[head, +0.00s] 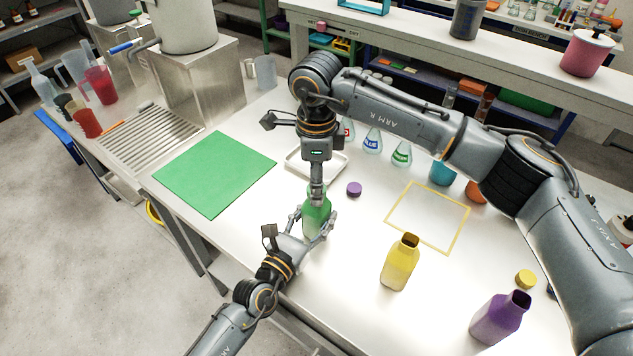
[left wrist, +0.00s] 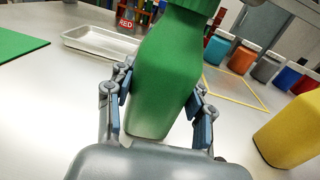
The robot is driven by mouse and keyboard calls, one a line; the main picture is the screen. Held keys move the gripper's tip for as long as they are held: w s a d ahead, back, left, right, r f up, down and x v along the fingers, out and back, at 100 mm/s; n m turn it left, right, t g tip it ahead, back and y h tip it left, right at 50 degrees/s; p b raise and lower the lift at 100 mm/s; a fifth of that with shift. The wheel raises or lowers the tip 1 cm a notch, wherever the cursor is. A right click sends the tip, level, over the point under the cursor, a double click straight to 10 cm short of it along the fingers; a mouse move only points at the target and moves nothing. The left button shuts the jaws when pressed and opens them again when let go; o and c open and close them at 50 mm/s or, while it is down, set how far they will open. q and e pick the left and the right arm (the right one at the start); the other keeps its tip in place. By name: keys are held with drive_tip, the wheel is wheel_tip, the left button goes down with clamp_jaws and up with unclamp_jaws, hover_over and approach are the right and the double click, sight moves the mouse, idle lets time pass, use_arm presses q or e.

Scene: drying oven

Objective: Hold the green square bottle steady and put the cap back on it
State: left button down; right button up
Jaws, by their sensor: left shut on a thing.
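The green square bottle (head: 315,220) stands on the white bench, and it fills the middle of the left wrist view (left wrist: 168,75). My left gripper (head: 318,226) is shut around the bottle's body, with a finger on each side in the left wrist view (left wrist: 164,102). My right gripper (head: 317,190) points straight down over the bottle's top, in line with it. Its fingers cover the bottle's mouth in the head view, and the top is cut off in the left wrist view.
A purple cap (head: 354,189) lies right of the bottle. An open yellow bottle (head: 400,266), an open purple bottle (head: 496,319) and a yellow cap (head: 525,279) stand further right. A shallow tray (head: 296,170) is behind. A green mat (head: 215,172) lies left, clear.

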wheel_tip(320, 180, up, 11)
idle(0.3)
use_arm(q)
drive_tip(key=shift+c, duration=2.2)
unclamp_jaws()
drive_tip(key=v, duration=1.2)
